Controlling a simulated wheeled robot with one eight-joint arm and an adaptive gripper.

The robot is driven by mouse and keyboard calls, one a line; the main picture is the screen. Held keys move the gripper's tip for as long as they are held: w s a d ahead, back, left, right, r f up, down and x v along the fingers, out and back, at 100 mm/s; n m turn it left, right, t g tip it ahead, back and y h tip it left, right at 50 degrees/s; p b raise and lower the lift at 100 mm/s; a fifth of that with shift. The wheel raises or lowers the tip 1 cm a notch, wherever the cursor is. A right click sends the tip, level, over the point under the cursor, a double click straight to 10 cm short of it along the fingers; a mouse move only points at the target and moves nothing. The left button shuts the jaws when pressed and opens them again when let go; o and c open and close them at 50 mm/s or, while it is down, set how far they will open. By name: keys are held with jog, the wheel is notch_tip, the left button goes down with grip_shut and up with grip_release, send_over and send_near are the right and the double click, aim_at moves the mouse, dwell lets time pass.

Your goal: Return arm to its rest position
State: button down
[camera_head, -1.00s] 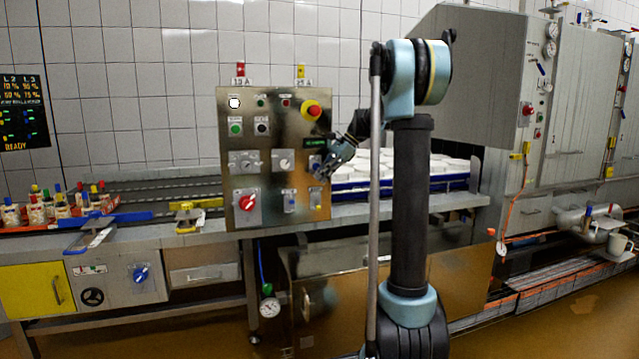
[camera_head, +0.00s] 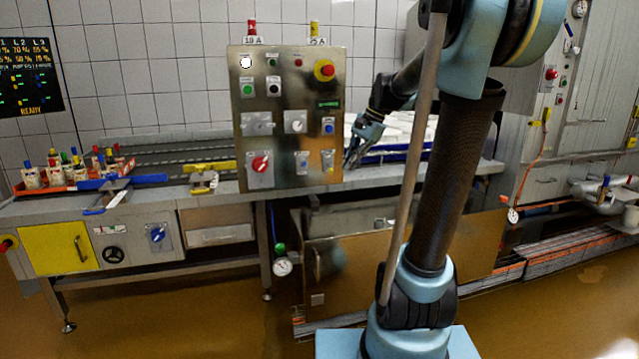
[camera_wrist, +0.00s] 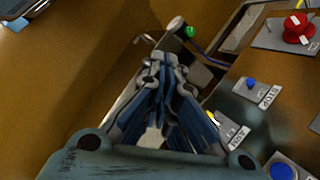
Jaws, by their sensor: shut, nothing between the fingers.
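My gripper (camera_head: 352,160) is at the right edge of the steel control panel (camera_head: 290,215), beside its lower right switches, in the head view. The panel carries a red-and-yellow emergency button, a red knob, and several small switches and lamps. In the wrist view my gripper (camera_wrist: 160,95) has its fingers drawn together at the tips with nothing between them. The panel (camera_wrist: 232,100) lies to the right in that view, with a red knob (camera_wrist: 297,24) and blue buttons. Whether the fingers touch the panel is not clear. My arm stands bent to the right of the panel.
A bench (camera_head: 95,215) with a conveyor runs along the tiled wall. Small moulds (camera_head: 68,168) with coloured tops stand at the left. White round moulds (camera_head: 392,132) lie behind my arm. A large steel machine (camera_head: 565,110) stands at the right. Brown floor in front is open.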

jog(key=s+d+f+n+h, duration=0.2)
jog(key=s+d+f+n, duration=0.2)
jog(key=s+f, duration=0.6)
jog(key=s+d+f+n+t+h, duration=0.1)
jog(key=s+d+f+n, duration=0.4)
jog(key=s+f, duration=0.5)
jog(key=s+h, duration=0.1)
jog(key=s, duration=0.3)
jog(key=shift+s+t+h, duration=0.3)
jog(key=shift+s+h, duration=0.1)
